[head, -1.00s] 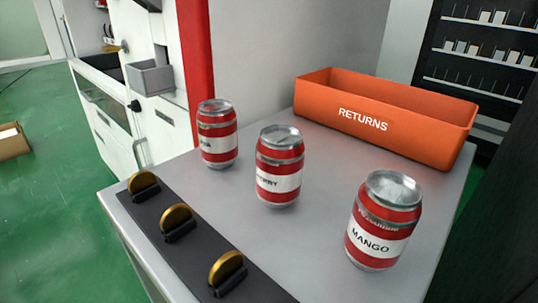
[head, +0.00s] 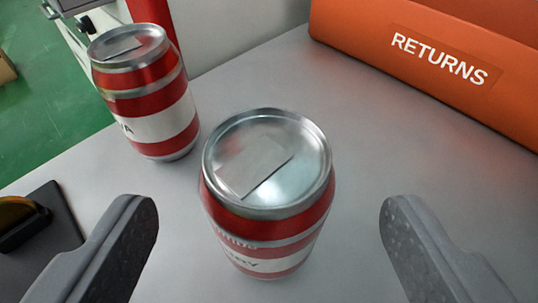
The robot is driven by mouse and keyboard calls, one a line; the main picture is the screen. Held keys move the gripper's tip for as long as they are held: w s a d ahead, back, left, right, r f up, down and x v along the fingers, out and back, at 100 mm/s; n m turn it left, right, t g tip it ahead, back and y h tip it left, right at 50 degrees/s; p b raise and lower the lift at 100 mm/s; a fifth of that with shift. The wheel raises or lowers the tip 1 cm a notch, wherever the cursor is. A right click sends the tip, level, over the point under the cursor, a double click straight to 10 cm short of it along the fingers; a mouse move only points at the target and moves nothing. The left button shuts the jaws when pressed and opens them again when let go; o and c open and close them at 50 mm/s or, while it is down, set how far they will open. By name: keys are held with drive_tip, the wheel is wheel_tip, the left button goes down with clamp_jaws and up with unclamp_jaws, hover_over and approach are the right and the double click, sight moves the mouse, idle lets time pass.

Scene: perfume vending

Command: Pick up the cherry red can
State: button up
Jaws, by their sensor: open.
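The cherry can (head: 265,225), red with a white band and silver lid, stands upright on the grey counter. Its label is partly out of sight and shows only its last letters. My gripper (head: 270,215) is open, with one grey finger on each side of the can. A clear gap shows between each finger and the can, wider on the right.
Another red and white can (head: 150,95), its label ending in A, stands behind to the left. An orange RETURNS bin (head: 420,60) is at the upper right. A black strip with a gold disc (head: 18,220) lies at the left. The counter (head: 355,140) between can and bin is clear.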

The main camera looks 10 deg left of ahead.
sight(266, 160)
drive_tip(key=shift+b+x, duration=0.7)
drive_tip(key=shift+x, duration=2.55)
drive_tip(key=shift+s, duration=0.1)
drive_tip(key=c, duration=1.1)
drive_tip(key=shift+r, duration=0.1)
drive_tip(key=shift+c, duration=0.2)
